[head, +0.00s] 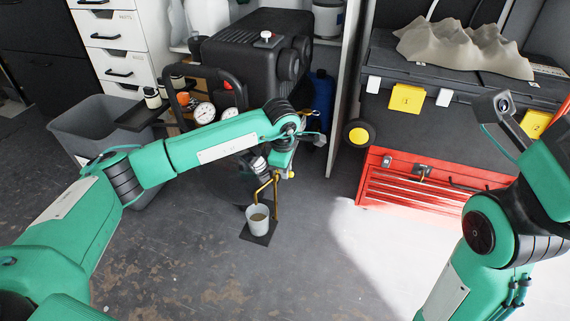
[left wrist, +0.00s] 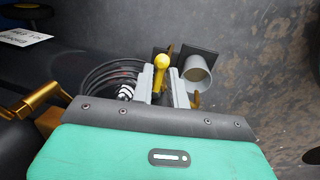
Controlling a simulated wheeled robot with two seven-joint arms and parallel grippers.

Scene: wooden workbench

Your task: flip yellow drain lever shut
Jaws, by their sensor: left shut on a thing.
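The yellow drain lever (left wrist: 161,62) shows in the left wrist view as a rounded yellow knob on a short stem. It lies between the two pale fingers of my left gripper (left wrist: 162,84), which is shut on it. In the head view my left gripper (head: 281,164) is low beside the dark compressor (head: 262,50), above a brass drain pipe (head: 277,195). The lever is mostly hidden there by the gripper. My right arm stands at the right edge, and its gripper's fingers do not show.
A light grey cup (head: 258,212) with brownish contents stands on a dark pad (head: 259,238) under the pipe; the cup (left wrist: 197,74) is also close beside the fingers. A grey bin (head: 75,128) stands left, a red tool chest (head: 400,187) right. The front floor is clear.

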